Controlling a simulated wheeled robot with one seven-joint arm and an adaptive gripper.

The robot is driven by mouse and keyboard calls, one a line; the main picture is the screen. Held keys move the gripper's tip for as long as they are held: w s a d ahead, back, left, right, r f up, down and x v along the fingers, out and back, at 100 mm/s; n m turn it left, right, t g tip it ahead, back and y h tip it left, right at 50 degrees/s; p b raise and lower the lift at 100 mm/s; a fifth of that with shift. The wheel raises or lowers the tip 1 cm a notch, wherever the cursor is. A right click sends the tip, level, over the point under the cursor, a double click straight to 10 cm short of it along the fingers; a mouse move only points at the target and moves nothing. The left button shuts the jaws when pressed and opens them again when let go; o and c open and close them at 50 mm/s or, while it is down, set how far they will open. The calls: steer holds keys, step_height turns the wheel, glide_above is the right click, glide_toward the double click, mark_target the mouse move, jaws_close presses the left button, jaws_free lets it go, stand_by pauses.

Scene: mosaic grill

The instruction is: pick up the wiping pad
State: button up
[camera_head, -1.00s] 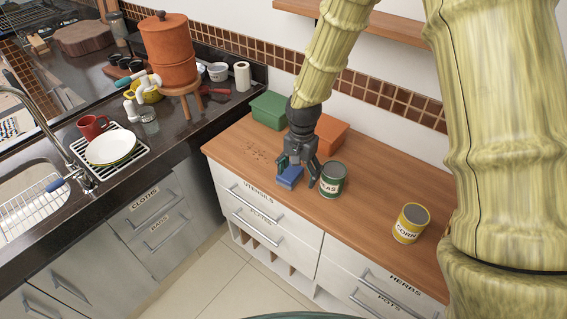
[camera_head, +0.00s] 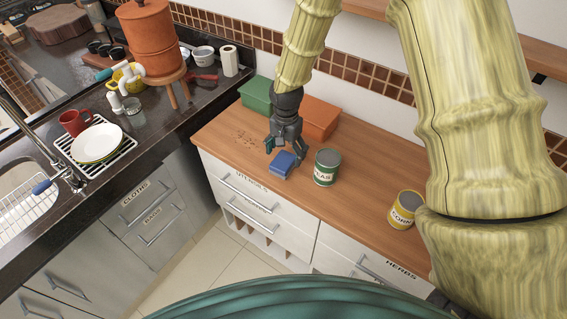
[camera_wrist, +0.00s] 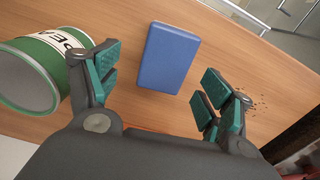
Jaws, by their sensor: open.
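The wiping pad (camera_head: 283,163) is a small blue block lying on the wooden counter near its front edge. In the wrist view the pad (camera_wrist: 169,58) lies flat ahead of my gripper, in line with the gap between the fingers. My gripper (camera_head: 286,147) is open and empty, just behind the pad. In the wrist view the green-padded fingers of my gripper (camera_wrist: 158,88) are spread wide, one on each side, and do not touch the pad.
A green peas can (camera_head: 326,167) stands just right of the pad, close to one finger. A yellow corn can (camera_head: 405,209) is further right. Green (camera_head: 257,94) and orange (camera_head: 320,118) boxes stand behind my gripper. Dark crumbs (camera_head: 247,137) lie to the left.

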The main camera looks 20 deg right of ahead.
mark_target(285, 159)
steer(key=shift+w+a+f+p, duration=0.1)
steer(key=shift+w+f+p, duration=0.05)
steer(key=shift+f+p, duration=0.4)
steer(key=shift+w+f+p, duration=0.15)
steer(key=shift+f+p, duration=0.2)
steer(key=shift+f, duration=0.3)
steer(key=shift+f+p, duration=0.5)
steer(key=shift+f, duration=0.95)
steer(key=shift+c, duration=0.4)
steer(key=c, duration=1)
